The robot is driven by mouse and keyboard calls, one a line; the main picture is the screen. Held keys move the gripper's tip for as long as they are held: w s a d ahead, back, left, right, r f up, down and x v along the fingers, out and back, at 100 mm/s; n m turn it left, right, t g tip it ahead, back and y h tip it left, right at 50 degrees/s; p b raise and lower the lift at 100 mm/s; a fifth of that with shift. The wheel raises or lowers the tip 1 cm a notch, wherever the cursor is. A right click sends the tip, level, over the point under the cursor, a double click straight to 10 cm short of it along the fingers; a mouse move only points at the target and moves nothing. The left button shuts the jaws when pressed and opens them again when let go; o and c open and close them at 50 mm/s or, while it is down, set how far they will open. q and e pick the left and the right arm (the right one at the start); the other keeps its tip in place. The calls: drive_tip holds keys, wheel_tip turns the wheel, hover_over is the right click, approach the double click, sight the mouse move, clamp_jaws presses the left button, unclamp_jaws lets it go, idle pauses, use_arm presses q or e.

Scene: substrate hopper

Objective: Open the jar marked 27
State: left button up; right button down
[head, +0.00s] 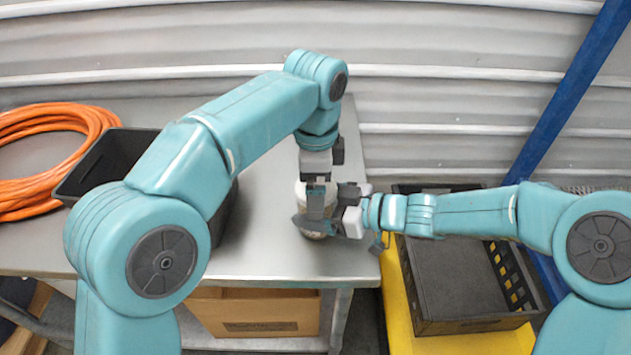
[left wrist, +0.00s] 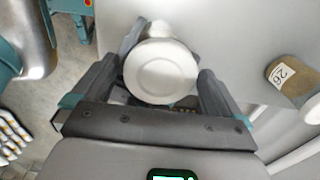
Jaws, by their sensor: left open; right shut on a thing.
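A jar (head: 302,190) stands near the right end of the metal table, mostly hidden behind my grippers in the head view. Its number is not visible. In the left wrist view its round white lid (left wrist: 162,74) faces the camera between the two dark fingers. My left gripper (head: 318,198) comes down from above and is open, with a finger on each side of the lid. My right gripper (head: 330,226) reaches in from the right, low at the jar, and is shut on it.
A black bin (head: 95,165) and an orange hose coil (head: 40,150) are on the table's left. A black crate (head: 450,290) sits on a yellow surface (head: 400,310) at right. A cardboard box (head: 255,312) is below.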

use_arm(q)
drive_tip(key=c, duration=1)
drive_tip(key=n, duration=0.3)
drive_tip(key=shift+c, duration=0.3)
drive_tip(key=o, duration=1.1)
drive_tip(key=shift+c, duration=0.2)
drive_tip(key=shift+r, duration=2.25)
use_arm(e)
unclamp_jaws()
drive_tip(key=shift+d, duration=0.15)
